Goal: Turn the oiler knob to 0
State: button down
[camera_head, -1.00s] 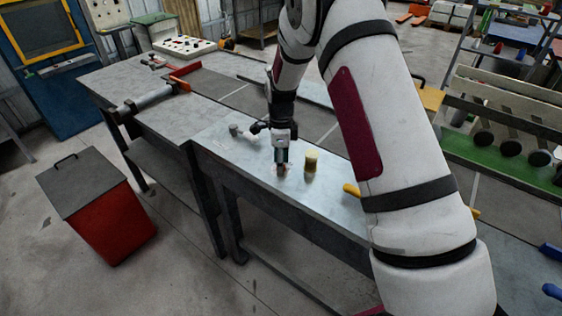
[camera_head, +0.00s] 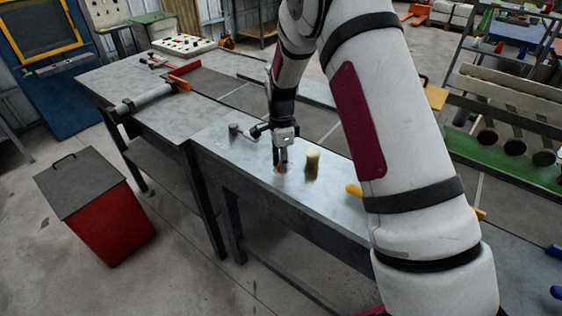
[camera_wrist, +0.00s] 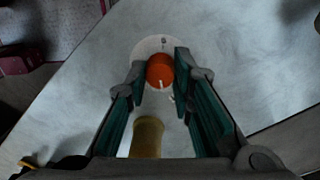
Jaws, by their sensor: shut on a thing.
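The oiler knob (camera_wrist: 160,70) is a small round orange knob on a pale round dial plate (camera_wrist: 145,46). A white pointer line on it faces the bottom of the wrist view. A small dark mark, too small to read, sits on the plate above the knob. My gripper (camera_wrist: 160,72) points down at the bench top with its two green-padded fingers on either side of the knob, shut on it. In the head view my gripper (camera_head: 280,166) stands at the near bench, and its fingers hide most of the knob.
A yellow cylinder (camera_head: 312,163) stands close to the right of my gripper; it also shows in the wrist view (camera_wrist: 147,137). A grey fitting (camera_head: 234,130) stands to the left on the metal bench (camera_head: 225,150). A red bin (camera_head: 112,225) is on the floor.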

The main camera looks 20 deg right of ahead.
jog(key=n+b, duration=0.1)
jog(key=n, duration=0.3)
jog(key=shift+w+n, duration=0.1)
jog(key=shift+n, duration=0.2)
jog(key=n+b, duration=0.1)
jog(key=n, duration=0.2)
jog(key=shift+n, duration=0.3)
jog(key=n, duration=0.4)
jog(key=shift+n+b, duration=0.3)
jog(key=shift+b, duration=0.05)
jog(key=n, duration=0.9)
jog(key=shift+a+t+b, duration=0.1)
jog(key=shift+t+b, duration=0.2)
jog(key=shift+b, duration=0.1)
jog(key=n, duration=0.3)
jog(key=shift+n, duration=0.3)
jog(key=n, duration=0.3)
jog(key=shift+n, duration=0.3)
jog(key=shift+n+p, duration=0.3)
jog(key=shift+n, duration=1.6)
